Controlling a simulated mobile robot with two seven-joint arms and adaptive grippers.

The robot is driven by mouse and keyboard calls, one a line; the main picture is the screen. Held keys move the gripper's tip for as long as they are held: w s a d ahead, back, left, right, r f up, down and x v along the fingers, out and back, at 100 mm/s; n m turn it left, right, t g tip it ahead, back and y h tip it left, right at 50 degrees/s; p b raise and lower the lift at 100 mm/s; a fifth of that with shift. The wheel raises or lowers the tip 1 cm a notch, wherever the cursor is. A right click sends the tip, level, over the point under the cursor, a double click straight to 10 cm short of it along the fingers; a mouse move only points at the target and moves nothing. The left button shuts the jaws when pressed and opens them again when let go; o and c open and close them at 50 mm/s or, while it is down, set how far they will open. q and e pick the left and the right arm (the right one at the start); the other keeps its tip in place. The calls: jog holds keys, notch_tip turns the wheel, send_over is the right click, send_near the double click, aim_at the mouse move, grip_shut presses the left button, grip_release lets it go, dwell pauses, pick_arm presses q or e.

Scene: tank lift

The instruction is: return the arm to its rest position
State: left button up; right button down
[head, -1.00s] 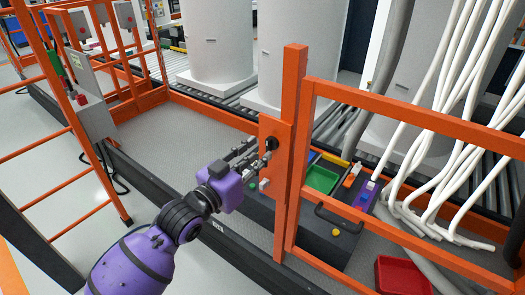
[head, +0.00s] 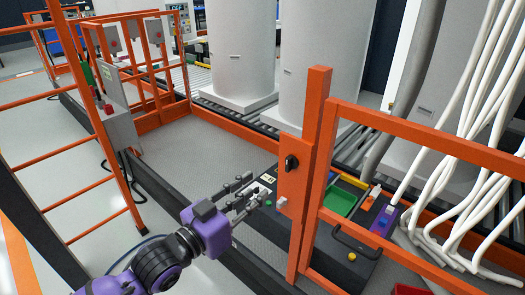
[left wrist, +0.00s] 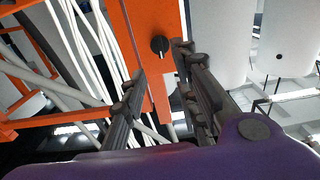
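My left arm comes in from the lower left of the head view, with its purple wrist and dark fingers. The left gripper (head: 257,189) is open, with nothing between its fingers. It is to the left of and below a black knob (head: 291,162) on an orange panel (head: 293,185) of the fence post, and apart from it. In the left wrist view the two fingers (left wrist: 161,66) stand apart, and the black knob (left wrist: 159,45) shows beyond them on the orange panel. My right gripper is not in view.
An orange fence (head: 420,143) runs to the right of the post. Behind it are a green tray (head: 340,202), a dark box with a yellow button (head: 351,257), and white hoses (head: 480,130). Tall white tanks (head: 322,70) stand on rollers. Grey floor (head: 200,155) lies clear left of the post.

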pick_arm(q)
jog(key=s+a+f+n+g+y, duration=0.1)
jog(key=s+a+f+y, duration=0.15)
jog(key=f, duration=0.55)
jog(key=s+a+f+n+y, duration=0.15)
jog(key=a+f, duration=0.25)
jog(key=f, duration=0.4)
jog(key=s+a+f+n+g+y, duration=0.1)
jog(key=s+a+f+y, duration=0.2)
jog(key=f, duration=0.4)
jog(key=s+a+f+n+g+y, duration=0.1)
jog(key=s+f+g, duration=0.1)
jog(key=s+f, duration=0.5)
jog(key=s+a+f+n+g+y, duration=0.1)
jog(key=s+f+n+y, duration=0.1)
jog(key=s+f, duration=0.5)
jog(key=s, duration=0.6)
jog(key=shift+s+a+f+g, duration=0.2)
jog(key=shift+a+f+g, duration=0.15)
jog(key=shift+f+g, duration=0.05)
